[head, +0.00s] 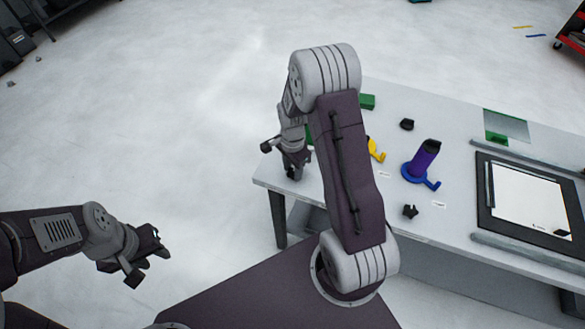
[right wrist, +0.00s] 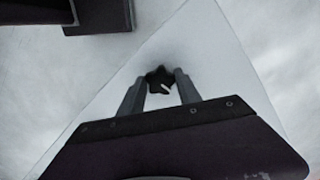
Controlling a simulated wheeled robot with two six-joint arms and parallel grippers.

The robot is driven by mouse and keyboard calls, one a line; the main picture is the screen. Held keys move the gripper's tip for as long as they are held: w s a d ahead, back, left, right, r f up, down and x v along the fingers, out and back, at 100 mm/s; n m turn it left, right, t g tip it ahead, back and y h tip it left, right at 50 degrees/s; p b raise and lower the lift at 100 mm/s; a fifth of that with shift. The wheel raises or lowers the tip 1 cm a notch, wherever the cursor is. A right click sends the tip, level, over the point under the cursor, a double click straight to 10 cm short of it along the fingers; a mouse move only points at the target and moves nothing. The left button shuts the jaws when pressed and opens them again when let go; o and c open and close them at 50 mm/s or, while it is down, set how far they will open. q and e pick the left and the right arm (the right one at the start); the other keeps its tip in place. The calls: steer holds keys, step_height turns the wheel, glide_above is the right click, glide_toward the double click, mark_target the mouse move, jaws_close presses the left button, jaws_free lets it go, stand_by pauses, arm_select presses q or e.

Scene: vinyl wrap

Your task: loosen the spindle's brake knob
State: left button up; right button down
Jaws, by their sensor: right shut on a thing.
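A small black star-shaped knob (right wrist: 160,79) with a white mark sits between the fingertips of my right gripper (right wrist: 159,88) in the right wrist view. The fingers are shut on it from both sides. In the head view my right gripper (head: 280,160) is at the table's left end, and I cannot make out the knob there. My right arm hides part of the table behind it. My left gripper (head: 142,262) is open and empty over the floor, away from the table.
On the white table (head: 450,130), a purple roll (head: 424,157) stands on a blue holder (head: 416,175). A yellow hooked part (head: 377,152), a green block (head: 367,102) and black pieces (head: 407,124) (head: 410,211) are nearby. A black-framed panel (head: 525,200) lies at right. Floor at left is clear.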

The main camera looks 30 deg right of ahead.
steer(key=n+p, duration=0.1)
steer(key=n, duration=0.5)
steer(key=shift+r, duration=0.1)
steer(key=n+p, duration=0.1)
steer(key=n, duration=0.4)
steer(key=shift+d+n, duration=0.15)
steer(key=shift+n, duration=0.15)
steer(key=n+p, duration=0.1)
steer(key=n, duration=0.9)
steer(key=shift+w+d+n+p, duration=0.1)
steer(key=shift+d+n+p, duration=0.05)
steer(key=shift+n+p, duration=0.2)
steer(key=shift+n, duration=0.25)
steer(key=c, duration=0.9)
jaws_free()
steer(key=shift+o, duration=0.2)
